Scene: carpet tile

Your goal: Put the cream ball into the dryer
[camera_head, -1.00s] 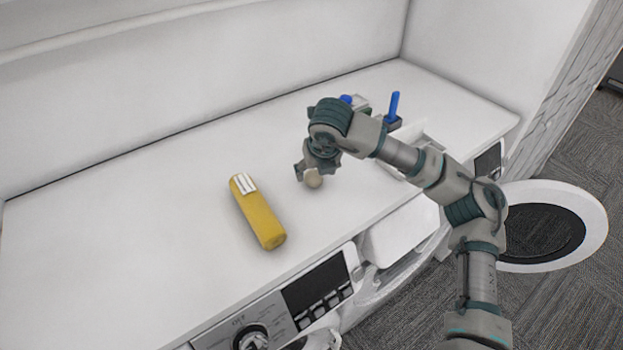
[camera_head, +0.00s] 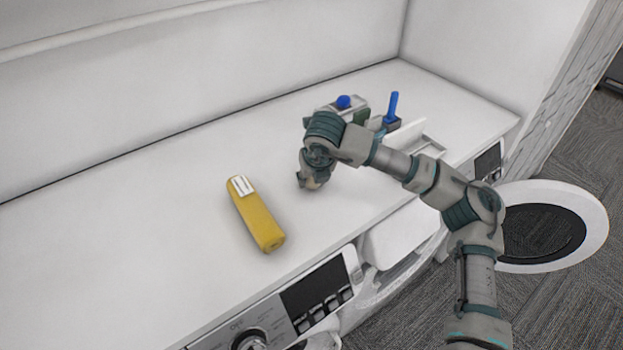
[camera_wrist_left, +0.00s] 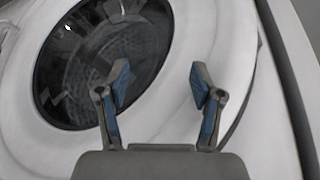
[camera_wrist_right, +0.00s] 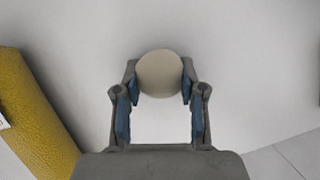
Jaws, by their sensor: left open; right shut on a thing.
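The cream ball (camera_wrist_right: 160,73) is between the fingertips of my right gripper (camera_wrist_right: 159,82), which is shut on it in the right wrist view. In the head view my right gripper (camera_head: 314,180) is low over the white top, and the ball is largely hidden by it. A round white door with a dark centre (camera_head: 597,215) stands open at the right, beside the machines. My left gripper is outside the head view. In the left wrist view it (camera_wrist_left: 158,82) is open and empty, facing a round door with dark glass (camera_wrist_left: 85,70).
A yellow bottle (camera_head: 256,213) lies on the white top (camera_head: 120,230), left of my right gripper. Behind my arm are a grey item with a blue knob (camera_head: 344,102) and a blue-handled item (camera_head: 392,106). A control panel (camera_head: 318,292) is along the front. The top's left side is clear.

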